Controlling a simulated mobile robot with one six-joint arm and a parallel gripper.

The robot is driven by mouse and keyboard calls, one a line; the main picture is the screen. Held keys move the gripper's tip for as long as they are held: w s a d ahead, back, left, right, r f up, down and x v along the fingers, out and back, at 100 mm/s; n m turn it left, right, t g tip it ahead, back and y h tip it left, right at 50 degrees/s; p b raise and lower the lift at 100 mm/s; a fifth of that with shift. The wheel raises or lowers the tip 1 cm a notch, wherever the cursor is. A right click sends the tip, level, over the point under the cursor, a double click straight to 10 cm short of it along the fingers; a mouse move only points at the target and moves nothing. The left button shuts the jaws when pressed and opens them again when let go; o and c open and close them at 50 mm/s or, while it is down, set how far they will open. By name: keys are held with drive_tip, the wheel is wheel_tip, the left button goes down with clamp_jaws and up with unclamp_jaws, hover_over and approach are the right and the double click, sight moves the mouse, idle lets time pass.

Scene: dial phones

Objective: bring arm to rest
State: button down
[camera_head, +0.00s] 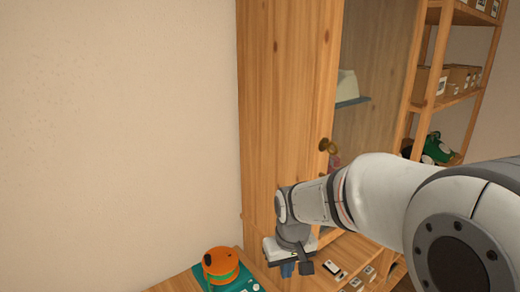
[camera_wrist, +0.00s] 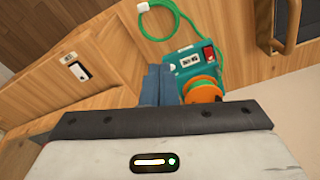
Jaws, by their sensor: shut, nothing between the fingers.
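My arm reaches in from the right in the head view, with my gripper (camera_head: 287,269) pointing down in front of the wooden cabinet (camera_head: 283,110). The blue fingers of my gripper (camera_wrist: 158,85) are together in the wrist view, with nothing seen between them. An orange and green round device (camera_head: 220,264) stands on a wooden surface (camera_head: 178,284) left of my gripper, apart from it. The same device shows in the wrist view (camera_wrist: 203,88), right of the fingers, with a teal base and a green cable (camera_wrist: 158,37).
A wooden shelf rack (camera_head: 432,80) with cardboard boxes (camera_head: 459,77) and a green item (camera_head: 436,147) stands at the right.

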drive_tip(key=s+d+r+m, duration=0.1)
drive_tip(key=s+d+r, duration=0.1)
drive_tip(key=s+d, duration=0.1)
drive_tip(key=s+d+r+m+p, duration=0.1)
drive_tip(key=s+d, duration=0.2)
drive_tip(key=s, duration=0.3)
drive_tip(key=s+d+r+m+t, duration=0.1)
drive_tip(key=s+d+r, duration=0.1)
drive_tip(key=s+d, duration=0.1)
drive_tip(key=shift+s+r, duration=0.35)
drive_tip(key=shift+s, duration=0.45)
